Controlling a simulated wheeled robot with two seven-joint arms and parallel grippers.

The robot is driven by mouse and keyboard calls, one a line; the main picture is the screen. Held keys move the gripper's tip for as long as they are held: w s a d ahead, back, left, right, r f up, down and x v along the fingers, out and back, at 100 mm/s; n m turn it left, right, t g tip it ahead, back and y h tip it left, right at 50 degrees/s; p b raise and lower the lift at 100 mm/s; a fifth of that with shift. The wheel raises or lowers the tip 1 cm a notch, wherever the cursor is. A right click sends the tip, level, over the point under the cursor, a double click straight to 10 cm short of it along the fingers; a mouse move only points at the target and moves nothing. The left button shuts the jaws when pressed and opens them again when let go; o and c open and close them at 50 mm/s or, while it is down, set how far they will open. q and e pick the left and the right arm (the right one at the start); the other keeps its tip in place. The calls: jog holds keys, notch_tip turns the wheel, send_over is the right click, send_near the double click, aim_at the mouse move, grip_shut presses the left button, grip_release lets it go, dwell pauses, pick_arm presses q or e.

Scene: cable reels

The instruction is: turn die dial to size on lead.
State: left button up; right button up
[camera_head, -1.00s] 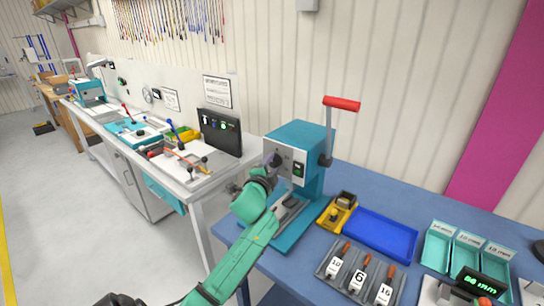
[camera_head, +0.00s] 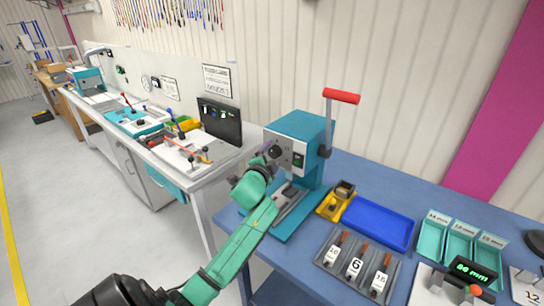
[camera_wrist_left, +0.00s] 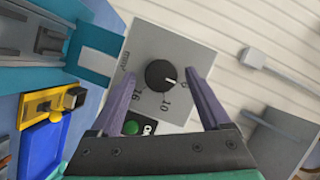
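The teal crimp press (camera_head: 307,127) stands on the blue bench with its red-tipped lever up. Its grey front plate carries a black round die dial, clear in the left wrist view (camera_wrist_left: 160,75). The dial's white mark points right, toward the label that looks like 6; 10 and 16 are also printed around it. My left gripper (camera_head: 262,160) is in front of the plate. In the wrist view its two fingers (camera_wrist_left: 157,92) are apart on either side of the dial, with gaps visible. My right gripper is out of view. I cannot identify the lead.
A green button (camera_wrist_left: 131,127) is beside the dial. A yellow fixture (camera_head: 336,201) and a blue tray (camera_head: 379,221) are right of the press. A grey rack (camera_head: 332,268) holds dies numbered 10, 6 and 16. Teal bins (camera_head: 432,236) and a green display (camera_head: 474,270) are farther right.

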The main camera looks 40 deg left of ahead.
pick_arm(q)
jog(key=shift+s+d, duration=0.2)
jog(key=shift+s, duration=0.25)
jog(key=b+v, duration=0.3)
jog(key=v, duration=1)
jog(key=shift+s+b, duration=0.3)
jog(key=shift+b, duration=0.1)
